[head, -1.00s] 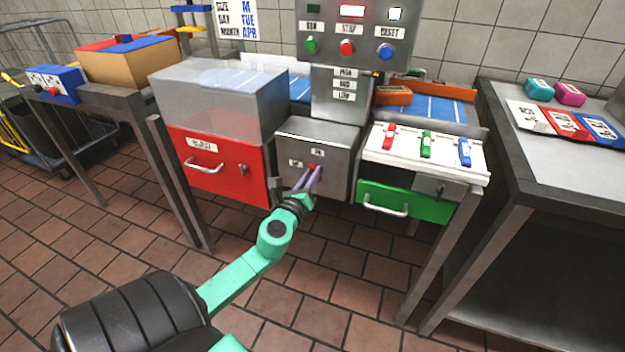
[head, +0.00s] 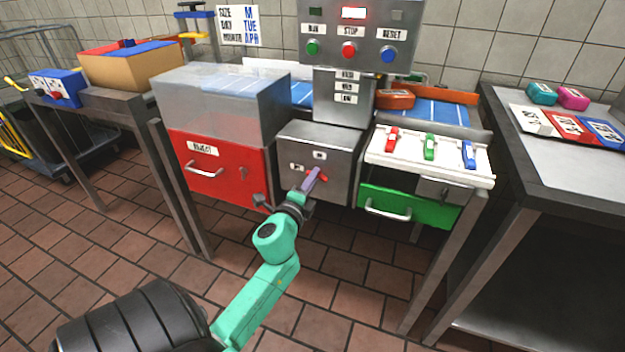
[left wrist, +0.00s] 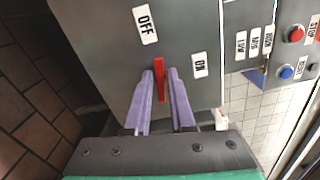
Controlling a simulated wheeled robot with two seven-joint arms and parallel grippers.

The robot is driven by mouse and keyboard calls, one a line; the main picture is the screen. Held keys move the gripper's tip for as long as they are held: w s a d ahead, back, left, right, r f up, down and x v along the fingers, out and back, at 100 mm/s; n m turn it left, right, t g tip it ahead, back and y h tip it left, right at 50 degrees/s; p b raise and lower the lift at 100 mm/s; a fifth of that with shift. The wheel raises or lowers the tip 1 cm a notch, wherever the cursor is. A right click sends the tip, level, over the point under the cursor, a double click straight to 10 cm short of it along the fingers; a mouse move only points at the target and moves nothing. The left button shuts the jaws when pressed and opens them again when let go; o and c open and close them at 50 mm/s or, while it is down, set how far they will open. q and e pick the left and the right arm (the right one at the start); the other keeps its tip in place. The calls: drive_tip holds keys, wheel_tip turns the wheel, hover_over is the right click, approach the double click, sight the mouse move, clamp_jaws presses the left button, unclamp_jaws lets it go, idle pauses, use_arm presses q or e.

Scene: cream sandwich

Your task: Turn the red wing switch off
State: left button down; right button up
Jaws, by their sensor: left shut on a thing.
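The red wing switch (head: 322,178) is on the front of a grey metal box (head: 340,185) under the control panel. In the left wrist view the red switch (left wrist: 160,78) stands between two purple fingers, and its bar lies in line with the OFF label's side. The OFF label (left wrist: 145,25) is above it and the ON label (left wrist: 199,65) is to its right. My left gripper (head: 312,180) is shut on the switch, and its fingers partly hide the switch in the head view. My right gripper is not in view.
A red drawer (head: 225,170) is left of the grey box and a green drawer (head: 405,206) right of it. Above is a panel (head: 357,30) with green, red and blue buttons. A white board (head: 410,158) holds several coloured sliders. The tiled floor in front is open.

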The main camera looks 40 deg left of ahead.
use_arm(q)
drive_tip(key=shift+f+n, duration=0.1)
drive_tip(key=shift+n, duration=0.9)
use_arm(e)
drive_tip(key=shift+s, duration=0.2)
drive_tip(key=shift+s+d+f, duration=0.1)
use_arm(q)
drive_tip(key=c, duration=0.9)
unclamp_jaws()
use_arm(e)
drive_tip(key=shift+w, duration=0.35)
use_arm(q)
drive_tip(key=b+v, duration=0.2)
drive_tip(key=v, duration=1.2)
drive_tip(key=shift+s+d+b, duration=0.15)
drive_tip(key=shift+s+b, duration=0.15)
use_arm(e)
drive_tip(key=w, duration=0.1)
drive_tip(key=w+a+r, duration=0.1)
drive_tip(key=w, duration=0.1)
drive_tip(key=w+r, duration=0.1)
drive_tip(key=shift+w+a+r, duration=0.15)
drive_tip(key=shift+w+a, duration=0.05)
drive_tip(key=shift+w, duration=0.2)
